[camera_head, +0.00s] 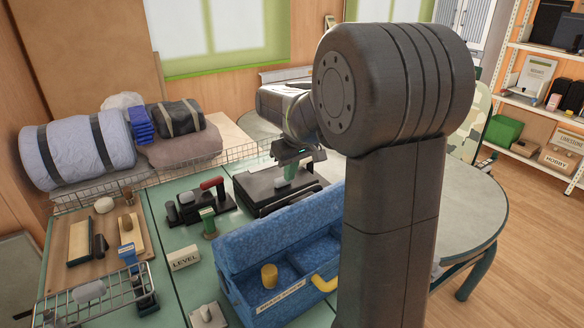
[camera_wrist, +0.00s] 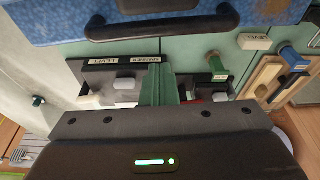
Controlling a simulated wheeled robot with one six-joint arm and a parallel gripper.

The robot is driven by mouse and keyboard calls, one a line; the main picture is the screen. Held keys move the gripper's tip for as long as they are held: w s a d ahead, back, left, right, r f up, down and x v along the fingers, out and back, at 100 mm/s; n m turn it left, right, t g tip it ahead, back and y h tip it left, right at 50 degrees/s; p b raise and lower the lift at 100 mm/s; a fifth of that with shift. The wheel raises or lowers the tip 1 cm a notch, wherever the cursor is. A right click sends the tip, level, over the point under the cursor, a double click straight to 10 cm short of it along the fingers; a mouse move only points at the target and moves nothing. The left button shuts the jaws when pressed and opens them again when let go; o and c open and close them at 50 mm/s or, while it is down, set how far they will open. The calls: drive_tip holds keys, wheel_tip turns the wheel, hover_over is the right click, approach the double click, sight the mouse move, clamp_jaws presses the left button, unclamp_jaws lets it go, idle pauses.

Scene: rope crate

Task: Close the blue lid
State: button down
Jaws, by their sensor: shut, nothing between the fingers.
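The blue lid (camera_head: 280,225) stands raised along the far side of the blue box (camera_head: 290,304). The box's open compartments face the head camera, with a yellow cylinder (camera_head: 269,276) inside and a yellow handle (camera_head: 325,283) at the right. In the wrist view, a blue speckled surface with a black handle (camera_wrist: 160,24) runs along the top edge; I cannot tell whether it is lid or box. My gripper (camera_head: 291,170), with green fingers, is shut and empty beyond the lid, above a black tray. It also shows in the wrist view (camera_wrist: 158,82), apart from the blue surface.
The black tray (camera_head: 262,187) lies behind the box. A red-handled tool (camera_head: 212,184), a small green-topped block (camera_head: 208,222) and a block marked LEVEL (camera_head: 184,258) stand left of the box. A wire basket with bedrolls (camera_head: 75,152) is at the back left.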

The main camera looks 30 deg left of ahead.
sight(294, 196)
drive_tip(key=x, duration=0.3)
drive_tip(key=shift+s+f, duration=0.2)
drive_tip(key=shift+f, duration=0.05)
drive_tip(key=d, duration=0.1)
drive_tip(key=s+d, duration=0.1)
drive_tip(key=d+p, duration=0.1)
drive_tip(key=shift+s+d+r, duration=0.2)
drive_tip(key=shift+r, duration=0.2)
drive_tip(key=shift+d+f, duration=0.1)
drive_tip(key=shift+d, duration=0.1)
drive_tip(key=shift+s+b, duration=0.1)
drive_tip(key=shift+b, duration=0.2)
